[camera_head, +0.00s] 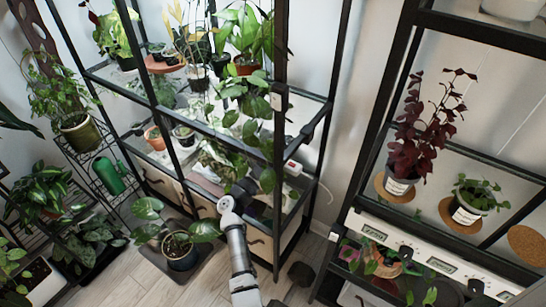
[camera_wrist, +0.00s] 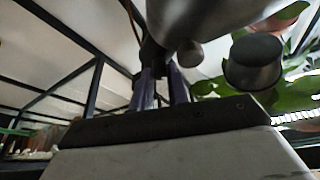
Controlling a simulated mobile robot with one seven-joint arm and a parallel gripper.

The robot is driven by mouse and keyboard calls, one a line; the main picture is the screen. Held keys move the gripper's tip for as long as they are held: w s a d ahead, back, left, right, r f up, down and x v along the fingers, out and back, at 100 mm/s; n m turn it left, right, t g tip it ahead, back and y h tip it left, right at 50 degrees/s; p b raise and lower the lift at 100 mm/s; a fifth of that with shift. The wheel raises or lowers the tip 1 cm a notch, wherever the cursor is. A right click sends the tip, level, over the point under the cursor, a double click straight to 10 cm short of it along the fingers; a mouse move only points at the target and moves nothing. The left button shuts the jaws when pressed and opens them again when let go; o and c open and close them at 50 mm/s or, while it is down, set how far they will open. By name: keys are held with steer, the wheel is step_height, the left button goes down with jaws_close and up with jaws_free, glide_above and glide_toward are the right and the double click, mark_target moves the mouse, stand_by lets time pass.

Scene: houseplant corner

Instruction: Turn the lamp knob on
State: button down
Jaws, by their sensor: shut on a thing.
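In the wrist view, my gripper (camera_wrist: 162,78) points away from the camera, with its two fingers close together. The fingertips meet a small dark part (camera_wrist: 152,52), apparently the lamp knob, below a large smooth grey body (camera_wrist: 205,14) that looks like the lamp. The fingers hide much of the knob, and I cannot tell its turn position. In the camera_head view, my gripper (camera_head: 246,186) reaches into the lower part of the black shelf, beside a dark rounded shape (camera_head: 267,180). The knob cannot be made out there.
The black plant shelf (camera_head: 279,130) stands around my gripper, with leaves close above. A potted plant (camera_head: 180,250) stands on a floor mat left of my arm. A white box with a red switch (camera_head: 292,168) sits right of the gripper. Another shelf (camera_head: 375,130) stands farther right.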

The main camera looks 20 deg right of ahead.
steer(key=m+g, duration=0.2)
steer(key=m, duration=0.2)
steer(key=m+g+b, duration=0.1)
steer(key=m, duration=0.3)
steer(key=m+g+y, duration=0.1)
steer(key=m+g, duration=0.1)
steer(key=m, duration=0.3)
steer(key=shift+w+a+r+g, duration=0.25)
steer(key=shift+w+r+g, duration=0.05)
steer(key=shift+r, duration=0.05)
steer(key=c, duration=1.4)
jaws_free()
steer(key=shift+o, duration=0.2)
steer(key=b+v, duration=0.3)
steer(key=v, duration=1)
steer(key=shift+a+b, duration=0.35)
steer(key=shift+b, duration=0.05)
steer(key=shift+s, duration=0.2)
